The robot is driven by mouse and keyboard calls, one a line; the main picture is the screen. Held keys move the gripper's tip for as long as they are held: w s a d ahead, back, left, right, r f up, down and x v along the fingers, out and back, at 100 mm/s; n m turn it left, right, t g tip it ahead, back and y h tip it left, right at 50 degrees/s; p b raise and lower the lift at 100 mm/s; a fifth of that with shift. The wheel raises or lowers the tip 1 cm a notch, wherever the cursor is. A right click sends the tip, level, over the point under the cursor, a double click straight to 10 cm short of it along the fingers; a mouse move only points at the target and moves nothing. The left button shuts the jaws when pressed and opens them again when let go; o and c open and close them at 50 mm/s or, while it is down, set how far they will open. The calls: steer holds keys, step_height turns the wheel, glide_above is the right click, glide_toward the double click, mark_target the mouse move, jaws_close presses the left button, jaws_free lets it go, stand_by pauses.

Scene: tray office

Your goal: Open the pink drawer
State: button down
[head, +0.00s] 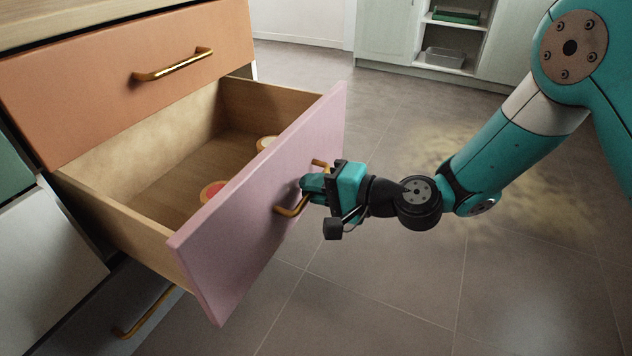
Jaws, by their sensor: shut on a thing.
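The pink drawer (262,200) is pulled well out of the cabinet in the head view, and its wooden inside shows. A brass handle (291,209) is on its pink front. My gripper (313,187) is shut on this handle, at the outer side of the front. The gripper covers the middle of the handle, and both ends of it show. Inside the drawer lie a round item with a red top (211,191) and another round, pale item (266,143), partly hidden by the drawer front.
An orange drawer (120,85) with a brass handle (173,65) is shut above. A grey drawer with a brass handle (148,314) is below. Open tiled floor (400,290) lies to the right. A pale cabinet with shelves (447,40) stands at the back.

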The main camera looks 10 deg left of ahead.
steer(key=shift+s, duration=0.1)
steer(key=c, duration=1.2)
jaws_free()
steer(key=p+v, duration=0.5)
steer(key=v, duration=1.2)
steer(key=shift+d+r, duration=0.1)
steer(key=shift+d, duration=0.05)
